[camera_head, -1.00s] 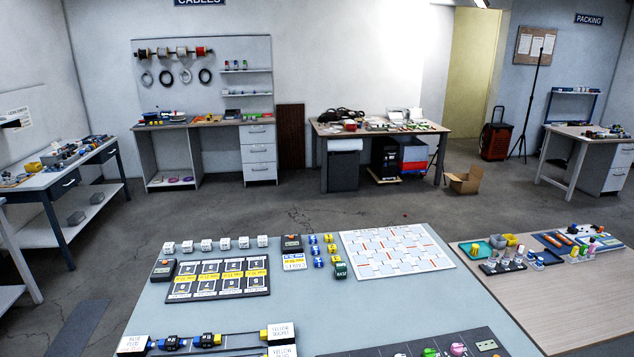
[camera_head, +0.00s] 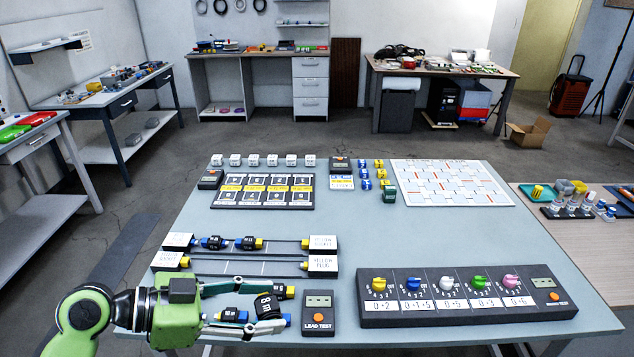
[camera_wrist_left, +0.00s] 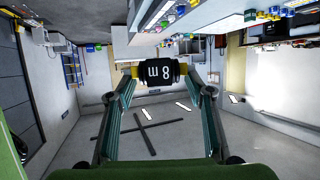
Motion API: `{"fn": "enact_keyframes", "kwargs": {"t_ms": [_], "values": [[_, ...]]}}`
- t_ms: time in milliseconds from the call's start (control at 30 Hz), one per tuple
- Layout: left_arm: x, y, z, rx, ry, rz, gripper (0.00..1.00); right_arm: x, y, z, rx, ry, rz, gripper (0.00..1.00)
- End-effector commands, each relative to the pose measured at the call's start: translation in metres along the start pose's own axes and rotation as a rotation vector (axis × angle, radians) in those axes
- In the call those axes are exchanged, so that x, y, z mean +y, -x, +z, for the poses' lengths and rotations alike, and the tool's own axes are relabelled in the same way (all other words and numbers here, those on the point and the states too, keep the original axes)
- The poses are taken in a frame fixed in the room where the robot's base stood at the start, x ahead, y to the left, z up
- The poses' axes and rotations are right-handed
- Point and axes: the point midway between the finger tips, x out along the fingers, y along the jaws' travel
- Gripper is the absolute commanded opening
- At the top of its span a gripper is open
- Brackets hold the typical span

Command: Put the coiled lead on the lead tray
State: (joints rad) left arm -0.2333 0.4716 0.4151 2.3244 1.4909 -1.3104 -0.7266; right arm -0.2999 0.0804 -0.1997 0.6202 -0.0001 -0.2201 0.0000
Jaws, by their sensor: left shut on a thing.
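My left gripper (camera_head: 265,308) is shut on a black coiled lead (camera_head: 268,306) marked "8 m", near the front edge of the blue-grey table (camera_head: 420,236). I cannot tell whether this rack is the lead tray. My right gripper is out of view.
A lead tester (camera_head: 318,313) stands just right of the held lead. A dark panel with coloured knobs (camera_head: 465,297) lies farther right. A small blue-ended piece (camera_head: 232,314) shows between my fingers. Bare table lies between the rack and the knob panel's back edge.

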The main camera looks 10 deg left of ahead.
Motion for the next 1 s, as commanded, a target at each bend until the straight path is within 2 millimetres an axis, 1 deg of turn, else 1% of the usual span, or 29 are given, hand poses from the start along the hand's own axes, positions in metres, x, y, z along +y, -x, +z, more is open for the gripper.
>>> {"fn": "enact_keyframes", "kwargs": {"t_ms": [67,167,267,367,400,467,500,567,600,633,700,800,900,1000], "values": [[-0.001,0.0,-0.001,0.001,0.001,-0.002,0.26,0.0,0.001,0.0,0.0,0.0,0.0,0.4],[-0.009,0.0,-0.002,0.002,0.016,-0.033,0.26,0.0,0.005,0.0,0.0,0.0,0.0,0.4],[-0.032,0.0,-0.002,0.003,0.055,-0.121,0.26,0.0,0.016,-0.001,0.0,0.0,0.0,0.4],[-0.068,0.002,0.006,0.003,0.119,-0.265,0.26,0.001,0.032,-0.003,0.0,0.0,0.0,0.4],[-0.085,0.004,0.012,0.002,0.15,-0.334,0.26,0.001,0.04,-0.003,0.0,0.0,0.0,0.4],[-0.109,0.008,0.025,0.002,0.199,-0.445,0.26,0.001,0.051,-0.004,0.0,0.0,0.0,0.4],[-0.124,0.011,0.035,0.003,0.232,-0.519,0.26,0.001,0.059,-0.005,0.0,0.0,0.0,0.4],[-0.143,0.018,0.053,0.002,0.281,-0.632,0.26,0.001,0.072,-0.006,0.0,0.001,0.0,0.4],[-0.153,0.022,0.068,0.0,0.314,-0.707,0.26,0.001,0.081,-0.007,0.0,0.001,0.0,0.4],[-0.159,0.026,0.078,0.0,0.336,-0.76,0.26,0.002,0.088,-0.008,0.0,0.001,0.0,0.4],[-0.168,0.033,0.101,-0.003,0.379,-0.869,0.26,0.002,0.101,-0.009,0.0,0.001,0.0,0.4],[-0.168,0.041,0.128,-0.004,0.426,-0.987,0.26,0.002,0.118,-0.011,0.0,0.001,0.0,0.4],[-0.161,0.043,0.146,-0.004,0.454,-1.066,0.26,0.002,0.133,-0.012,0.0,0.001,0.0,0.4],[-0.152,0.043,0.156,-0.002,0.468,-1.111,0.26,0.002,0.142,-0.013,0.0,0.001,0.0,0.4]]}}
